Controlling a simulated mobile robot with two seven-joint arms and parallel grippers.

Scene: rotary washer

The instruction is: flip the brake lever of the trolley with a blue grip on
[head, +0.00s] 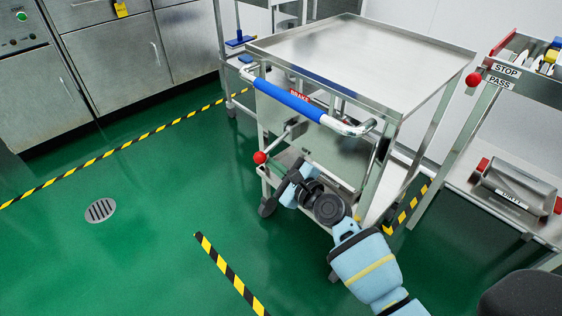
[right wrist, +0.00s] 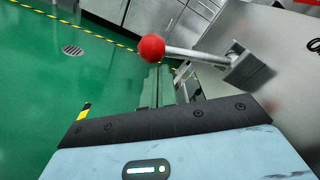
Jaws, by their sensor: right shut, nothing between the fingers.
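The trolley (head: 350,48) is a steel cart with a blue grip (head: 283,95) on its front handle and a red BRAKE label (head: 299,96). Its brake lever is a metal rod with a red ball knob (head: 260,157), sticking out from the front panel below the grip. In the right wrist view the red knob (right wrist: 151,49) and its rod (right wrist: 200,55) lie just beyond my fingers. My right gripper (head: 288,188) is shut and empty, below and right of the knob in the head view. I cannot tell whether it touches the lever. My left gripper is not in view.
A second steel stand with STOP and PASS labels (head: 502,76) and its own red knob (head: 473,79) is at the right. Steel cabinets (head: 110,65) line the back left. The green floor (head: 150,190) at the left is clear, with a drain (head: 100,210) and striped tape.

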